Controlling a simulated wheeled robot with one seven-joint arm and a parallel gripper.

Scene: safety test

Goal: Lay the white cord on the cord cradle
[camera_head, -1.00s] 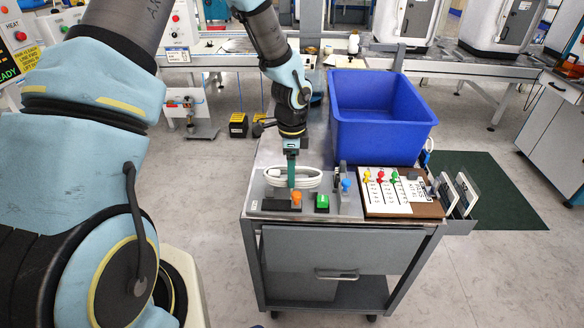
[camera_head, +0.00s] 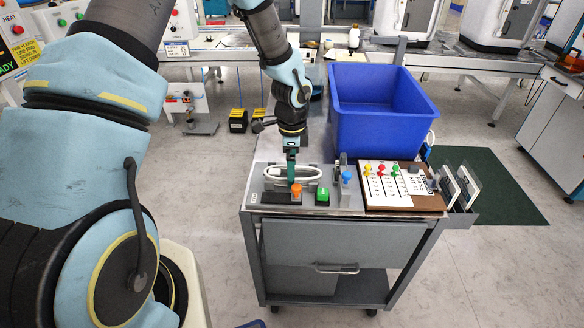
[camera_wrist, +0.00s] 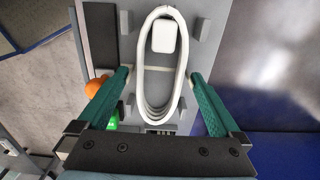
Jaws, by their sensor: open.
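The white cord (camera_head: 312,172) is a flat oval coil lying on a grey board (camera_head: 349,202) on top of the cart. In the wrist view the coil (camera_wrist: 145,55) has several loops at its lower end and a white block (camera_wrist: 164,37) inside its upper end. Small grey posts (camera_wrist: 195,79) stand close around it; these look like the cord cradle, but I cannot tell whether the coil is fully seated. My gripper (camera_wrist: 161,77) is open, with one teal finger on each side of the coil and visible gaps between. In the head view my gripper (camera_head: 291,183) points down over the coil.
An orange knob (camera_head: 296,190) and a green button (camera_head: 322,195) stand just in front of the coil; a blue knob (camera_head: 347,177) is to the right. A brown board with coloured pegs (camera_head: 399,207) lies farther right. A tall blue bin (camera_head: 385,135) stands behind.

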